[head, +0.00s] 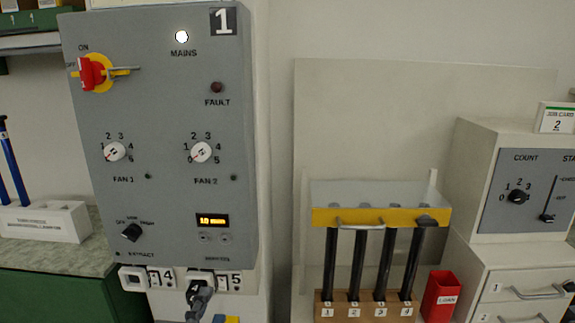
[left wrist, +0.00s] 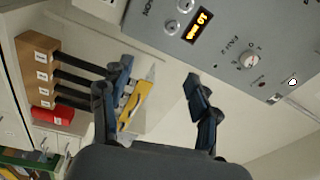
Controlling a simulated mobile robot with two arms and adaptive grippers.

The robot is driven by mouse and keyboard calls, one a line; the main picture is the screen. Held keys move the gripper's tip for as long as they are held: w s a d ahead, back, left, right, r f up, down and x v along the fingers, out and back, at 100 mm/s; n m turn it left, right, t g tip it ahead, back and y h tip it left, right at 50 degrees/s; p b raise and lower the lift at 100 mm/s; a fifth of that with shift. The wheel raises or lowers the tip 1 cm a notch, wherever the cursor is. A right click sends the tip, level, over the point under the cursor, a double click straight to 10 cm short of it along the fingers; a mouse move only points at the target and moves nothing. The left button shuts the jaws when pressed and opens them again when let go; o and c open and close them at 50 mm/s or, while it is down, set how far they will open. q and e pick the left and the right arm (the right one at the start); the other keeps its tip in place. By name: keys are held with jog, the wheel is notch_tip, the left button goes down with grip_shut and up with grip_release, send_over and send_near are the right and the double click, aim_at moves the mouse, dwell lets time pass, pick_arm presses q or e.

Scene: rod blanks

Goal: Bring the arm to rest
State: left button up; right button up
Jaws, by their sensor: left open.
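My left gripper (head: 200,297) shows only in part at the bottom edge of the head view, in front of the lower end of the grey control panel (head: 165,200). In the left wrist view my left gripper (left wrist: 160,88) has its two dark fingers spread wide apart, with nothing between them. Several black rods (head: 360,263) stand upright in the wooden block (head: 367,311), under a yellow-fronted guard (head: 350,217). The rods, block and guard also show tilted in the left wrist view, the guard partly behind one finger. My right gripper is in neither view.
A red bin (head: 441,296) stands right of the block, beside a white cabinet (head: 520,280) with drawers. Sockets marked 14 and 15 (head: 223,281) sit below the panel. Blue rods (head: 12,165) stand in a white holder (head: 45,222) at the left.

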pick_arm(q)
jog(key=s+a+f+n+g+y, duration=0.25)
jog(key=s+f+n+g, duration=0.2)
jog(key=f, duration=0.35)
jog(key=s+a+f+n+g+y, duration=0.1)
jog(key=s+a+f+n+g, duration=0.3)
jog(key=f, duration=0.4)
jog(key=s+f+n+g+h, duration=0.1)
jog(key=s+f+n+g, duration=0.25)
jog(key=s, duration=0.45)
jog(key=s+f+n+g+h, duration=0.1)
jog(key=s+f+n+g, duration=0.25)
jog(key=s, duration=0.35)
notch_tip(320, 180, down, 25)
jog(key=s, duration=0.1)
jog(key=s+a+f+g+p, duration=0.1)
jog(key=s+a+f+g, duration=0.1)
jog(key=s+f, duration=1.4)
jog(key=shift+s+a+f+m+p, duration=0.35)
jog(key=shift+s+a, duration=0.15)
jog(key=shift+s, duration=0.35)
jog(key=shift+y, duration=0.25)
